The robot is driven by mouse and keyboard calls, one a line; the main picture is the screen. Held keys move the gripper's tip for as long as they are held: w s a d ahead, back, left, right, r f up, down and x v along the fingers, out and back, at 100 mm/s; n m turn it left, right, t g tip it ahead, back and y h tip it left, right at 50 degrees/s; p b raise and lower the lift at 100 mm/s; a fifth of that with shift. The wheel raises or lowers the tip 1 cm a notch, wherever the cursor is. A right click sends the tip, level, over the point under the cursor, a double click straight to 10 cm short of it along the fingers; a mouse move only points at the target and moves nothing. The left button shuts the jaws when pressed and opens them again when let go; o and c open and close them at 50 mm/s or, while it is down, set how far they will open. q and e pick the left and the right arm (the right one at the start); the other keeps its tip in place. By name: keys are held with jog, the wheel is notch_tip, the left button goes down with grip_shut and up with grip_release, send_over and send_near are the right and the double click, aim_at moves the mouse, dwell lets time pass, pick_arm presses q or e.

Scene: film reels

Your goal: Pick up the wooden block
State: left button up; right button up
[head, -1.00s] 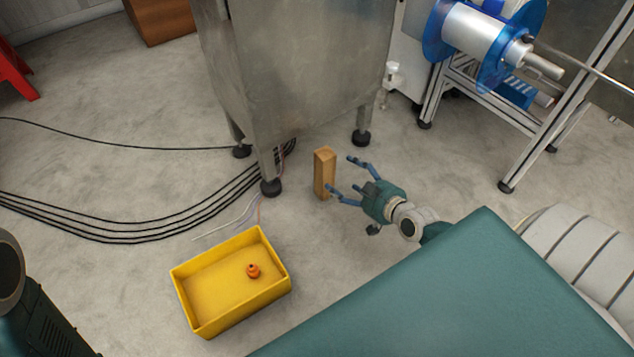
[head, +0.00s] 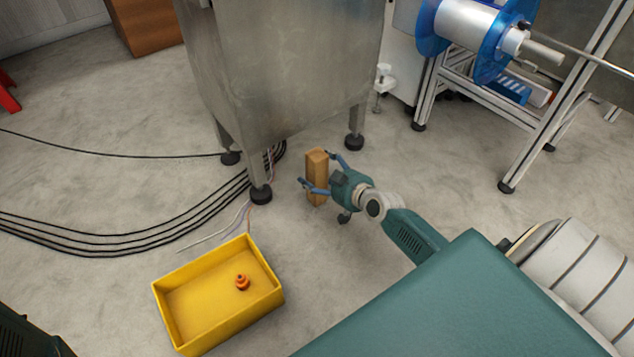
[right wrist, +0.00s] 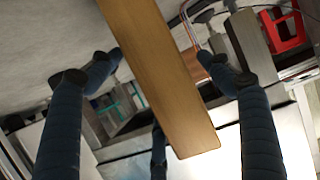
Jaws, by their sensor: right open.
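The wooden block (head: 317,165) stands upright on the concrete floor, just right of the front foot of the metal cabinet. My right gripper (head: 317,171) is open around it, with one blue finger on the near left side and the other at the far right side. In the right wrist view the block (right wrist: 165,80) runs between the two open fingers of the gripper (right wrist: 168,68). Whether the fingers touch it cannot be told. My left gripper is not in view.
A yellow bin (head: 220,297) with a small orange object (head: 242,282) in it sits front left. The metal cabinet (head: 285,70) stands close behind the block. Black cables (head: 120,238) lie to the left. A metal frame with a blue reel (head: 475,35) stands back right.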

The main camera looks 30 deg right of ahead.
jog(key=shift+c, duration=0.5)
jog(key=c, duration=1.3)
jog(key=shift+r, duration=0.15)
jog(key=shift+c, duration=0.4)
jog(key=shift+r, duration=0.1)
